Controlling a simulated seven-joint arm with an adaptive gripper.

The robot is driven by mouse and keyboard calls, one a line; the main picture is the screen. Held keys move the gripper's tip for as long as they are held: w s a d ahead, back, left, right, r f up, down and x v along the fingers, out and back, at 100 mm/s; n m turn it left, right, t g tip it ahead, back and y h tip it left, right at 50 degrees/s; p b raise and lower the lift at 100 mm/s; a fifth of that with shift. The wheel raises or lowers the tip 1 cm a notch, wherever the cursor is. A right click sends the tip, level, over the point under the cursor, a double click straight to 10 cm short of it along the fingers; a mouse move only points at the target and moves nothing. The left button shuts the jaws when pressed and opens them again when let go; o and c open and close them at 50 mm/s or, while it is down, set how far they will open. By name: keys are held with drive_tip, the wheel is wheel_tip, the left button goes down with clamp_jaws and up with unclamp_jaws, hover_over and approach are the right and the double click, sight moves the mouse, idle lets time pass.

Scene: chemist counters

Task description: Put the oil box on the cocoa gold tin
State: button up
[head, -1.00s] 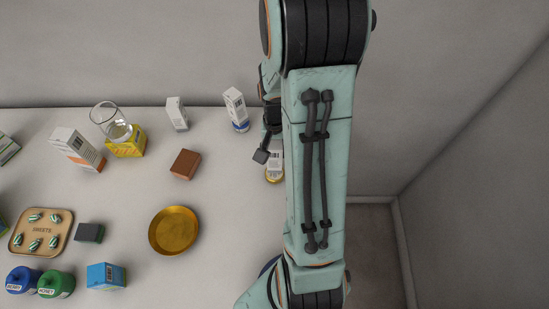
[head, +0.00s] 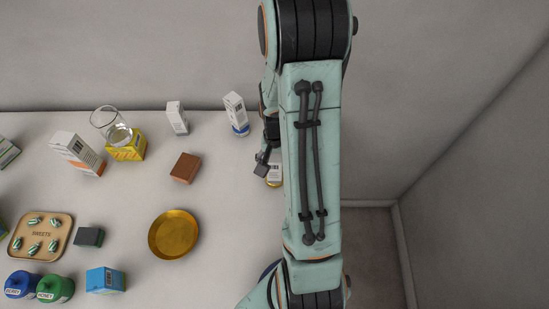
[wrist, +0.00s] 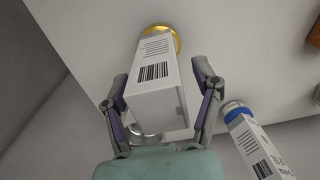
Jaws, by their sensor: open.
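A white box with a barcode, which I take as the oil box (wrist: 155,95), stands between my gripper's fingers in the wrist view. Its far end meets a gold tin (wrist: 172,40); the box appears to rest on it, though the contact is largely hidden. In the head view the tin, white with a gold edge (head: 273,181), shows beside my arm, and the box is mostly hidden there. My gripper (wrist: 162,88) is open, one finger on each side of the box. Whether the fingers touch it I cannot tell.
Another white box (head: 235,102) stands on a blue-edged tin (head: 241,130) close by. A small white carton (head: 177,118), a brown block (head: 185,167) and a gold dish (head: 174,234) are further left. A glass (head: 110,127) stands on a yellow box (head: 128,150).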

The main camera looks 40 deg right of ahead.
wheel_tip(320, 180, up, 12)
drive_tip(key=shift+a+r, duration=0.1)
drive_tip(key=shift+r, duration=0.05)
drive_tip(key=s+a+r+n, duration=0.2)
drive_tip(key=s+a+n, duration=0.3)
drive_tip(key=a, duration=0.4)
drive_tip(key=s+a+r+n, duration=0.3)
drive_tip(key=s+a+n, duration=0.2)
drive_tip(key=a, duration=0.4)
drive_tip(key=shift+s+a+r+y, duration=0.25)
drive_tip(key=shift+s+y, duration=0.15)
drive_tip(key=shift+s, duration=0.35)
